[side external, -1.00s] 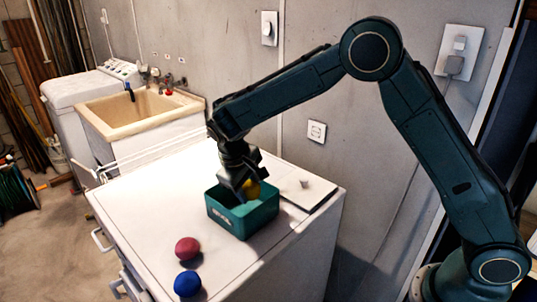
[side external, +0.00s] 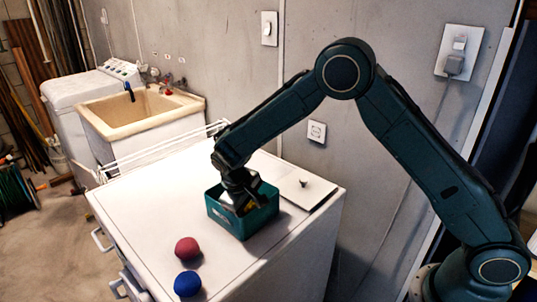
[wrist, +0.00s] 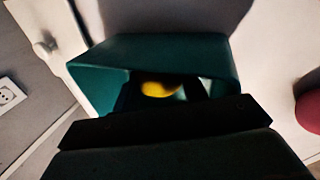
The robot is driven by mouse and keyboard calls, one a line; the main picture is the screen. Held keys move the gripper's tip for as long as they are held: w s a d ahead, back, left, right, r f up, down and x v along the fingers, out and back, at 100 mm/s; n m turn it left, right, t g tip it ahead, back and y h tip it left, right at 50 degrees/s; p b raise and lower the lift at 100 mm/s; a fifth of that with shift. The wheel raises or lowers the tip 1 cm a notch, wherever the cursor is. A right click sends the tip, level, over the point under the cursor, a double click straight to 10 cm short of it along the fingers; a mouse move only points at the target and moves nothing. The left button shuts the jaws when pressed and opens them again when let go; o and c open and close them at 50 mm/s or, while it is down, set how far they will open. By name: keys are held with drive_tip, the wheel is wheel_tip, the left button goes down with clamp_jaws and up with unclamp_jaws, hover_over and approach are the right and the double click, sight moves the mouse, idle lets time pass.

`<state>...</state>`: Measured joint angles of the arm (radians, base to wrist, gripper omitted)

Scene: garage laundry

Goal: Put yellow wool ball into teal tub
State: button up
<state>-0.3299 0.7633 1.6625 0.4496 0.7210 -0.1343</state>
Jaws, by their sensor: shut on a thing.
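The teal tub (side external: 243,222) stands on the white cabinet top, and its wall also shows in the wrist view (wrist: 150,50). My gripper (side external: 246,205) reaches down into the tub from above, its fingertips below the rim. It is shut on the yellow wool ball (side external: 251,206), which is mostly hidden by the fingers and the tub wall. In the wrist view the ball (wrist: 159,89) shows between the dark fingers, inside the tub. Whether the ball touches the tub floor cannot be seen.
A red ball (side external: 187,248) and a blue ball (side external: 187,284) lie on the white cabinet top (side external: 150,215) in front of the tub. A pale board with a small knob (side external: 304,183) lies behind it to the right. The cabinet top's left part is clear.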

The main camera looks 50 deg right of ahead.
drive_tip(key=shift+f, duration=0.2)
drive_tip(key=o, duration=0.7)
drive_tip(key=shift+r, duration=0.1)
drive_tip(key=v, duration=1.2)
drive_tip(key=shift+r, duration=0.15)
